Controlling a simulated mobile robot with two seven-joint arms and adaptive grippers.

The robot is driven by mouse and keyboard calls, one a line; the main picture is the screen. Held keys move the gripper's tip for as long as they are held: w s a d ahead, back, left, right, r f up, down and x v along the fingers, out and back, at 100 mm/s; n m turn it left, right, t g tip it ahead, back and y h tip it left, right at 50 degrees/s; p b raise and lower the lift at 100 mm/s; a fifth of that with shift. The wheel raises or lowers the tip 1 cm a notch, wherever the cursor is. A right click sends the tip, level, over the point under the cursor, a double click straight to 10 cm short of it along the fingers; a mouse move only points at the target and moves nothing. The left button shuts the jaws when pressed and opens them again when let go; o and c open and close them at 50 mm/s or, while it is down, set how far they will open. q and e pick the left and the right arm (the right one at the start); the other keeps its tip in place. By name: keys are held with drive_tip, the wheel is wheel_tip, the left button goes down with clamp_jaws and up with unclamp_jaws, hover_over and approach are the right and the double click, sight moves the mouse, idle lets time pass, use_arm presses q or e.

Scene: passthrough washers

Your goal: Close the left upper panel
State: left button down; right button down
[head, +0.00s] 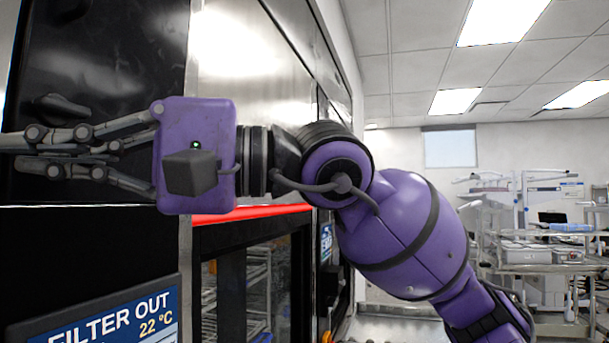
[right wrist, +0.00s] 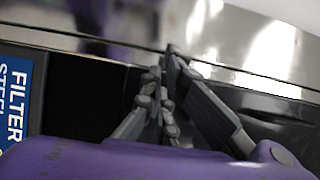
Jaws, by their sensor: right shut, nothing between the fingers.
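A glossy black upper panel (head: 110,45) fills the upper left of the head view, with a dark latch or knob (head: 55,106) on it. I cannot tell whether it stands slightly open or flush. My right gripper (head: 14,150) lies across the front of this panel, pointing left, its fingers shut with nothing between them. In the right wrist view the shut fingers (right wrist: 172,58) are close to a dark glossy surface with a thin seam. Whether they touch it is unclear. My left gripper is not in view.
A blue "FILTER OUT" sign (head: 110,318) is below the gripper. To the right are steel facing (head: 240,50), a red light strip (head: 250,213) and a glass washer door (head: 285,280). Carts with equipment (head: 550,250) stand at the far right.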

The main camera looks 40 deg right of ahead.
drive_tip(key=shift+d, duration=0.2)
idle(0.3)
drive_tip(key=v, duration=1.2)
drive_tip(key=shift+a, duration=0.1)
